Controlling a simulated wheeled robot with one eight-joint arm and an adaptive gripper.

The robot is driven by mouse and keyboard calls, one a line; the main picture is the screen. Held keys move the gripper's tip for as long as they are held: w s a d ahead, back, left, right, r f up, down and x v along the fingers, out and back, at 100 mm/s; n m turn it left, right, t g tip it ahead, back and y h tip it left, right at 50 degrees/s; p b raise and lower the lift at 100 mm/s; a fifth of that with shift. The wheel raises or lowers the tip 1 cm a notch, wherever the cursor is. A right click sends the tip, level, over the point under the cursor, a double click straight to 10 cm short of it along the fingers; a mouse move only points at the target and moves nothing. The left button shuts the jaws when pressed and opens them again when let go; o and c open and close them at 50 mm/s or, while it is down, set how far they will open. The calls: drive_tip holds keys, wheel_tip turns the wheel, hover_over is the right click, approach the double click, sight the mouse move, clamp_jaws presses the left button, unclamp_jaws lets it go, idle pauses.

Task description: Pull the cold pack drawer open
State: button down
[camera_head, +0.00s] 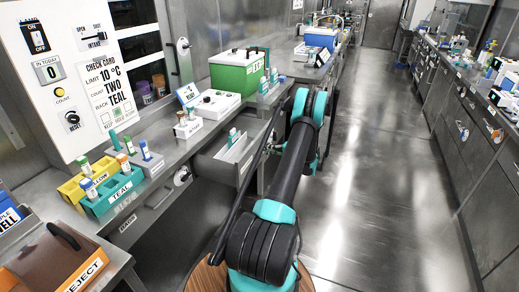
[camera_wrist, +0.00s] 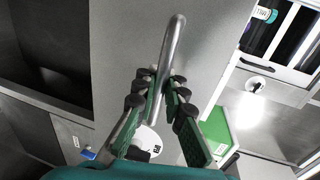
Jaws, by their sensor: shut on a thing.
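A long metal bar handle (camera_wrist: 172,50) stands out from a plain grey panel (camera_wrist: 125,55) in the wrist view. My gripper (camera_wrist: 165,85) is shut on this handle, with its green-padded fingers on either side of the bar. A white round label (camera_wrist: 148,142) with dark print shows behind the fingers, partly hidden. No label naming the cold pack drawer is readable. In the head view my arm reaches forward along the bench front, and the gripper and handle are hidden there.
A green box (camera_head: 236,75) with a white lid stands on the left bench. Teal (camera_head: 108,194) and yellow tube racks and a brown REJECT box (camera_head: 55,262) stand nearer. The floor aisle (camera_head: 365,170) is clear up to the right-hand cabinets (camera_head: 480,150).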

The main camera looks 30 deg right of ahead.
drive_tip(key=shift+f+v, duration=0.15)
drive_tip(key=shift+v, duration=0.5)
drive_tip(key=shift+f+v, duration=0.15)
drive_tip(key=shift+v, duration=0.5)
drive_tip(key=c, duration=1.6)
unclamp_jaws()
drive_tip(key=shift+o, duration=0.2)
drive_tip(key=v, duration=1.2)
drive_tip(key=shift+s, duration=0.1)
